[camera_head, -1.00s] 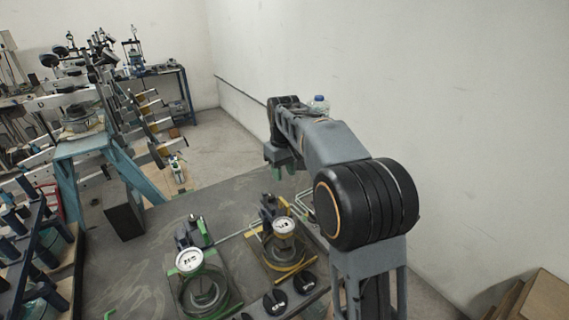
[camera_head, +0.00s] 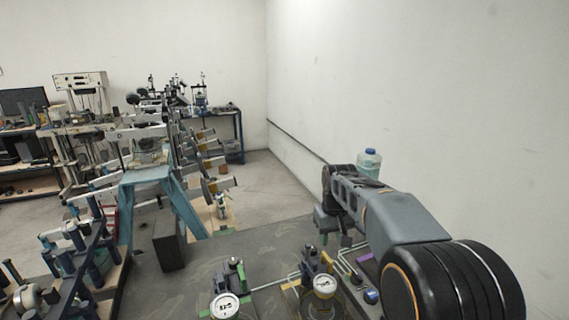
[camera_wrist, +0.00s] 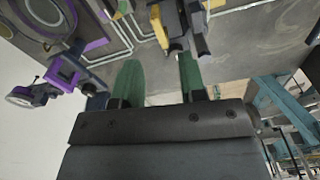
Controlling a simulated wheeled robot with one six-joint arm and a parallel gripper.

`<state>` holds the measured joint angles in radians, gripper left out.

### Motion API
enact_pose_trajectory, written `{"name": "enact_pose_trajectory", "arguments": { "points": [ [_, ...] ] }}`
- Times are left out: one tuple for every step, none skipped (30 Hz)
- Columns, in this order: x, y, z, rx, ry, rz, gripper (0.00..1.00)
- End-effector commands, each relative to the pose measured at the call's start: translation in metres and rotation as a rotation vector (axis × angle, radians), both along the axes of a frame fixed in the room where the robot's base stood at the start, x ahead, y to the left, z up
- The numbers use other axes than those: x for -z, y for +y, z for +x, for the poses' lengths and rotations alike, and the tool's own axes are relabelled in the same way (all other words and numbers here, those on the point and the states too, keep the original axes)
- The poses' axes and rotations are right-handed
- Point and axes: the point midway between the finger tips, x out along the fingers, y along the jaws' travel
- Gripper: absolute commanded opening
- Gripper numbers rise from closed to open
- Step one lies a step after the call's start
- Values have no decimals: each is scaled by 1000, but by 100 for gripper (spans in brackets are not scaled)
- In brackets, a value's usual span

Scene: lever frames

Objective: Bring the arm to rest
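My gripper (camera_head: 335,238) shows in the head view at the far end of my grey arm, hanging over the back part of the dark table (camera_head: 190,280). In the wrist view, its two green fingers (camera_wrist: 158,72) stand apart with nothing held between them. Beyond the fingertips, a yellow-and-dark fixture (camera_wrist: 180,25) shows at the top of the wrist view. My arm is bent, with its big black joint at the lower right of the head view.
Gauge fixtures, one green (camera_head: 225,305) and one yellow (camera_head: 325,286), stand on the table near my arm. A purple fixture (camera_wrist: 65,75) shows in the wrist view. A bottle (camera_head: 369,162) appears behind my arm. A blue stand (camera_head: 150,178) is left; a bare wall is right.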

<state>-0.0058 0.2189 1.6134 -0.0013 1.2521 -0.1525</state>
Motion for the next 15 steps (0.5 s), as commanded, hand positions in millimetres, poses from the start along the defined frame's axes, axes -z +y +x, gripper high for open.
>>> {"name": "enact_pose_trajectory", "arguments": {
  "points": [
    [2, 0, -22, 28, -24, 1, 38],
    [4, 0, -34, 45, -41, 3, 38],
    [7, 0, -51, 67, -63, 6, 38],
    [9, 0, -65, 81, -79, 7, 38],
    [12, 0, -78, 96, -96, 9, 38],
    [15, 0, -96, 111, -119, 12, 38],
    [18, 0, -108, 123, -135, 14, 38],
    [20, 0, -120, 132, -151, 16, 38],
    [23, -1, -135, 142, -171, 19, 38],
    [26, -1, -146, 148, -182, 21, 38],
    [28, -1, -155, 153, -196, 22, 38],
    [31, -1, -167, 157, -211, 24, 38],
    [32, -1, -174, 158, -222, 25, 38],
    [33, -1, -181, 158, -232, 25, 38],
    [34, -1, -189, 158, -243, 26, 38]
  ]
}}
